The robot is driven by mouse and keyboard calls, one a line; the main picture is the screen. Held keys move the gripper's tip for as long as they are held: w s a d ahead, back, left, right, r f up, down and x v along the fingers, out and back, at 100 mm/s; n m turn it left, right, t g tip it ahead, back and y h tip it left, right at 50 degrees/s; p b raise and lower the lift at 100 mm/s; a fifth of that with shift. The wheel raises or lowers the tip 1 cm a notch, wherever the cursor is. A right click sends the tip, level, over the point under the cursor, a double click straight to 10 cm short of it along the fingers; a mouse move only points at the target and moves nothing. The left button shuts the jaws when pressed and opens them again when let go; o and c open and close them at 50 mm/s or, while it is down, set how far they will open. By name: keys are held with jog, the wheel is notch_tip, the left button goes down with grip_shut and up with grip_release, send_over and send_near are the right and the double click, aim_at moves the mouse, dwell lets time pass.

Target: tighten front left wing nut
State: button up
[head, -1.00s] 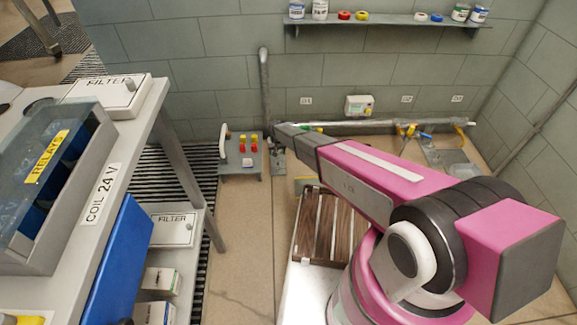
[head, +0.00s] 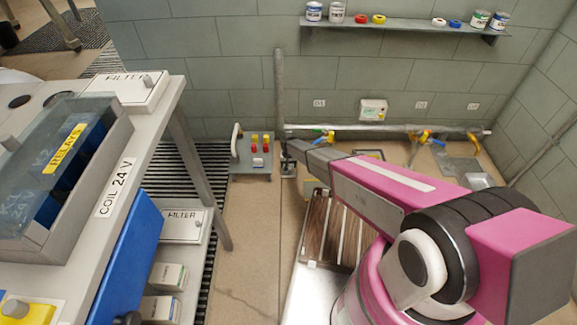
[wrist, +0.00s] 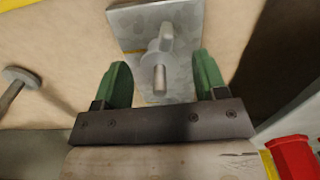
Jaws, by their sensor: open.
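In the wrist view a grey wing nut (wrist: 166,38) with an upright wing sits on a pale grey plate (wrist: 188,14). A short threaded stud sticks out of it towards the camera. My gripper (wrist: 163,70) is open, with one green finger on each side of the stud. The fingers look apart from the nut, and nothing is held. Whether this is the front left nut cannot be told. In the head view my forearm reaches towards the floor by the wall, and the fingers are too small to make out.
A panel with red and yellow buttons (head: 251,157) stands just left of my arm's end. A vertical pipe (head: 279,95) rises behind. A wooden slatted crate (head: 322,228) lies below my forearm. A bench with a relay box (head: 60,180) fills the left.

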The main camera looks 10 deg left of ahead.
jog(key=c, duration=0.9)
jog(key=shift+m, duration=0.3)
jog(key=m, duration=0.9)
jog(key=shift+m, duration=2.3)
